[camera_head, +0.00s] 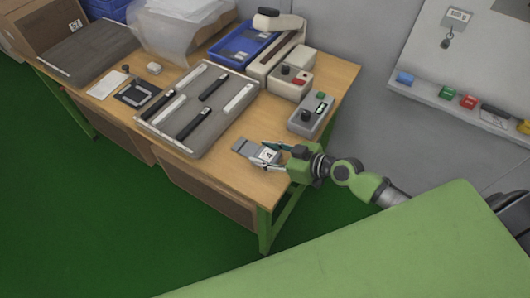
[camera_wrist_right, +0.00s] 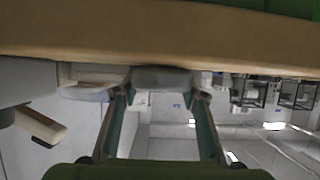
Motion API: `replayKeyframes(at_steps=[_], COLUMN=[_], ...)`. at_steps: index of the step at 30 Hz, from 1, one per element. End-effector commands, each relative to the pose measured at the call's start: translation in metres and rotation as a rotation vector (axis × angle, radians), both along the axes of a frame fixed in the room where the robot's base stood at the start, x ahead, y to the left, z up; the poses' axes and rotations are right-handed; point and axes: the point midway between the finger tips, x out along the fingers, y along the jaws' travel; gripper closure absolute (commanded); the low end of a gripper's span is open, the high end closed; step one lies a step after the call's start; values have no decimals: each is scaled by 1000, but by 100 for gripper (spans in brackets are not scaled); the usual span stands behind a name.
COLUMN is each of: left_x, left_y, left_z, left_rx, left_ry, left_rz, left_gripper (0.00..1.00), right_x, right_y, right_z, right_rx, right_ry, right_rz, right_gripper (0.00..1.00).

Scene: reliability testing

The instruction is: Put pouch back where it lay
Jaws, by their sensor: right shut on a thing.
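A small grey pouch (camera_head: 244,147) with a white marked label is at the right front part of the wooden table, to the right of the big grey tray. My right gripper (camera_head: 264,154) reaches in from the right with its fingers on both sides of the pouch, shut on it. In the right wrist view the fingertips (camera_wrist_right: 163,88) hold the grey pouch (camera_wrist_right: 163,76) at the table edge. I cannot tell whether the pouch touches the tabletop. My left gripper is in neither view.
The grey tray (camera_head: 151,136) holds several black and white bars. A grey control box (camera_head: 312,116) stands behind the gripper, and a beige press (camera_head: 290,81) and blue bin (camera_head: 232,48) stand further back. The wooden table (camera_head: 222,172) has a bare strip at its front edge.

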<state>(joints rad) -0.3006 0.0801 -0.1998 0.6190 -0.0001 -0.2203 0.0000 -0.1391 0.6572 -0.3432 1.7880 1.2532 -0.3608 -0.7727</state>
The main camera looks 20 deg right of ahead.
Motion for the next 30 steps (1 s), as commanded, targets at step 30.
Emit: replayKeyframes(at_steps=[30], left_x=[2], left_y=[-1], left_z=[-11], left_rx=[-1], left_ry=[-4], left_rz=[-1], left_gripper=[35], right_x=[-35], right_y=[-26], right_z=[13], right_rx=[-8], right_ry=[7], right_rz=[3], right_gripper=[44])
